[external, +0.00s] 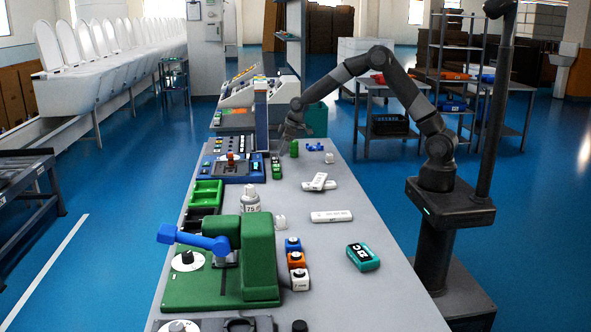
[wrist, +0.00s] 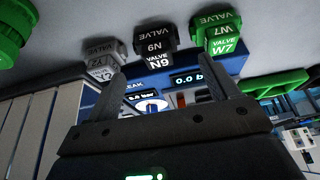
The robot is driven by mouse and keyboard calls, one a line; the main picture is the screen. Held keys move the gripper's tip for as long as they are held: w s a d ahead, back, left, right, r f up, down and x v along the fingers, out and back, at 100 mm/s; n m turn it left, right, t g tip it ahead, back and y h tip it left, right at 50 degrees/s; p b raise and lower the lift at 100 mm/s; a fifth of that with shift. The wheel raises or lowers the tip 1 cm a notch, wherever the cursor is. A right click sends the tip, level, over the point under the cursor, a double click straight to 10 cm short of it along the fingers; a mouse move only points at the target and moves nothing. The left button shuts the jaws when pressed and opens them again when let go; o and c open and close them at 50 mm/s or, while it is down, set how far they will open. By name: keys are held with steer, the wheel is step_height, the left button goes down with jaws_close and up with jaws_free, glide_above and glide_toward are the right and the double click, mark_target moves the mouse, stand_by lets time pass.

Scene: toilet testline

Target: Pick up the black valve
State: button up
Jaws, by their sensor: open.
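The black valve (wrist: 155,43), labelled N9, sits in the wrist view between a grey valve (wrist: 101,58) on its left and a green valve (wrist: 218,36) labelled W7 on its right. My gripper (wrist: 165,78) is open and empty. Its two fingers stand apart, with the black valve beyond the gap between them and not touched. In the external view my gripper (external: 290,130) is above the far part of the bench, near the small row of valves (external: 276,167) beside the blue test unit (external: 232,168). The black valve is too small to make out clearly there.
A green cylindrical part (external: 294,148) and blue fittings (external: 315,147) stand near my gripper on the bench. The bench's right side (external: 385,300) has bare room.

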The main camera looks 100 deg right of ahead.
mark_target(276, 158)
steer(key=shift+w+d+x, duration=0.1)
steer(key=shift+x, duration=1.85)
steer(key=shift+w+d+x, duration=0.1)
steer(key=shift+w+x, duration=0.05)
steer(key=shift+x, duration=1.8)
steer(key=shift+r, duration=0.15)
steer(key=shift+c, duration=0.4)
steer(key=c, duration=1.1)
